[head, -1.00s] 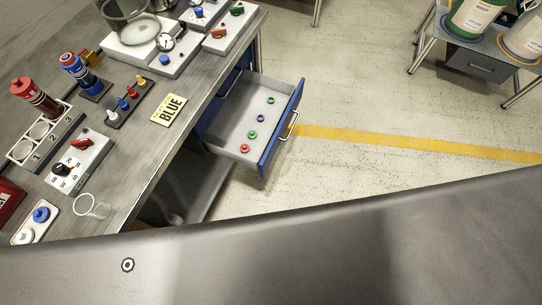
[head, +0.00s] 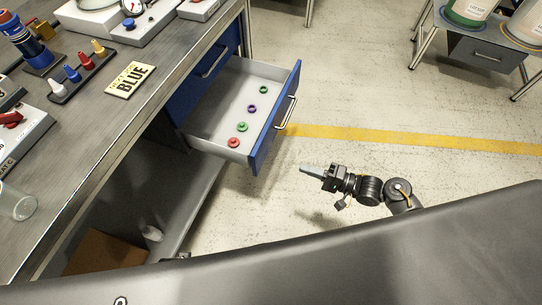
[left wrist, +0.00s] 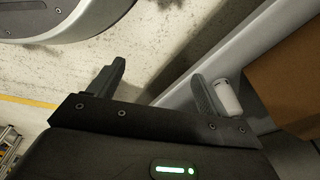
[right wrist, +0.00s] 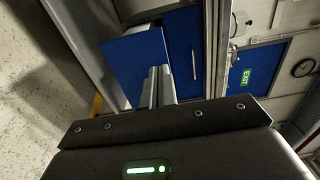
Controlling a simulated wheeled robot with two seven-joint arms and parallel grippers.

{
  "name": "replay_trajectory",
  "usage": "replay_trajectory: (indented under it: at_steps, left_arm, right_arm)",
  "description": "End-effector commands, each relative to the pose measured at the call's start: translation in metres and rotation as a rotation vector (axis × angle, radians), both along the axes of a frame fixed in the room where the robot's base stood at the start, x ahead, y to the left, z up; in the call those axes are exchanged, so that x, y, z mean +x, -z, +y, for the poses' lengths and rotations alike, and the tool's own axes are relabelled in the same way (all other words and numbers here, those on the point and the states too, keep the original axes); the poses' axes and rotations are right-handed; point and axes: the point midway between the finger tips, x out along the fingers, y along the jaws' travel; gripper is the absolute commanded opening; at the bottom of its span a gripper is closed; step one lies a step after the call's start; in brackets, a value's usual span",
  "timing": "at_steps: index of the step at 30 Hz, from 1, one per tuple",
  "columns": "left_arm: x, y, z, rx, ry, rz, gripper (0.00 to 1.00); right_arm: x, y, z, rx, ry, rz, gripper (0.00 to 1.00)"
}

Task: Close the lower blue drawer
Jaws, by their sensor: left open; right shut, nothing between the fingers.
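The lower blue drawer (head: 275,118) stands pulled out from the bench in the head view, with a metal handle (head: 286,112) on its front. Several small coloured rings lie in its pale tray. A second blue drawer (head: 207,68) above it is shut. My right gripper (head: 308,169) is shut and empty, in front of and below the open drawer's front, apart from it. In the right wrist view its fingers (right wrist: 158,84) point toward the blue drawer front (right wrist: 138,64). My left gripper (left wrist: 158,82) is open and empty in the left wrist view, near the bench's lower shelf.
The bench top (head: 120,125) holds a yellow BLUE sign (head: 130,80), coloured pegs and other devices. A lower shelf (head: 190,205) carries a brown box (head: 105,254) and a small white object (head: 152,233). The floor right of the drawer is clear. A drum table stands at the far right.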

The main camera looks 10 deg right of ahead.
Motion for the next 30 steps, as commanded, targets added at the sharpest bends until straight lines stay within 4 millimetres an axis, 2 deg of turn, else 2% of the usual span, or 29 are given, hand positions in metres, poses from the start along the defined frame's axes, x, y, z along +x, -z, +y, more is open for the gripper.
replay_trajectory:
  at_steps: [5,18,24,30]
  left_arm:
    - [0.001,-0.001,0.0,0.0,0.0,-0.002,0.78]
    - [0.007,-0.012,-0.004,-0.006,-0.003,-0.006,0.78]
    - [0.011,-0.019,-0.005,-0.007,-0.004,-0.012,0.78]
    - [0.015,-0.024,-0.007,-0.01,-0.004,-0.019,0.78]
  right_arm:
    - [0.011,0.0,0.017,0.001,0.002,-0.002,0.0]
    - [0.058,0.001,0.091,0.0,0.002,0.0,0.0]
    - [0.07,0.001,0.11,-0.002,0.003,0.0,0.0]
    - [0.074,0.0,0.116,-0.003,0.003,-0.001,0.0]
